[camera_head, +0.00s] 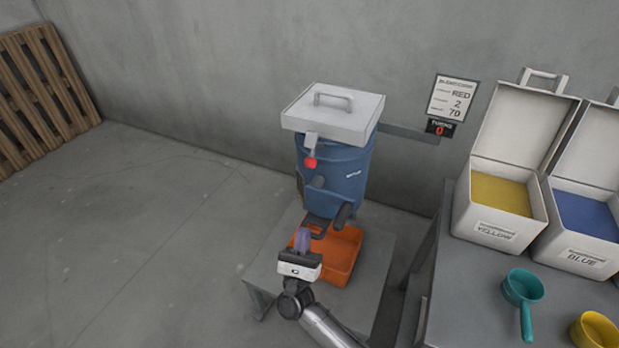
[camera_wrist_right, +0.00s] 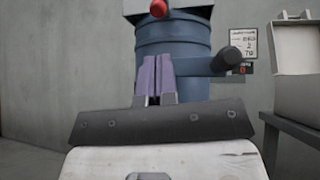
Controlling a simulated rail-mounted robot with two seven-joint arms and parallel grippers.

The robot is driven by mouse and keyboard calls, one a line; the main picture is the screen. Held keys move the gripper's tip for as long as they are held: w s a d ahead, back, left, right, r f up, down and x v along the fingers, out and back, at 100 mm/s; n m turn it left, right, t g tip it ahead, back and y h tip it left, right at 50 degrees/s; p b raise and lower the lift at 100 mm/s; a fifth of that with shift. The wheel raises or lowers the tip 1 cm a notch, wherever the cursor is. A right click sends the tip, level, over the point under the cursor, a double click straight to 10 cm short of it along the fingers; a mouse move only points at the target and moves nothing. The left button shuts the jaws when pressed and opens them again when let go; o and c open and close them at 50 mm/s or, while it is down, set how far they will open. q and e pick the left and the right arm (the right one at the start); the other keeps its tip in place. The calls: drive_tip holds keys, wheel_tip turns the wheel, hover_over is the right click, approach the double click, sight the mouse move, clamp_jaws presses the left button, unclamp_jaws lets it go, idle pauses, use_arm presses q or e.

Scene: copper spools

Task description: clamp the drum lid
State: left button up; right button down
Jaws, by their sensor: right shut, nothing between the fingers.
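The blue drum (camera_head: 347,178) stands on a low grey stand at the centre of the head view, with its white lid (camera_head: 331,112) on top. A clamp lever with a red knob (camera_head: 310,162) hangs at the drum's front, just below the lid. The drum (camera_wrist_right: 172,48) and the red knob (camera_wrist_right: 158,9) also show in the right wrist view. My right gripper (camera_head: 302,238) is shut and empty, in front of and below the drum, apart from the knob. Its purple fingers (camera_wrist_right: 154,78) are together in the wrist view. My left gripper is not in view.
An orange tray (camera_head: 345,262) sits below the drum. A sign (camera_head: 452,98) with a red counter stands behind it. On the right, a grey table (camera_head: 462,295) holds open yellow (camera_head: 494,228) and blue (camera_head: 588,253) bins and a teal scoop (camera_head: 523,287). The floor at left is clear.

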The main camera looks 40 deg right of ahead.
approach(313, 155)
drive_tip(key=x, duration=0.3)
drive_tip(key=shift+x, duration=0.75)
drive_tip(key=shift+w, duration=0.15)
drive_tip(key=shift+p, duration=0.3)
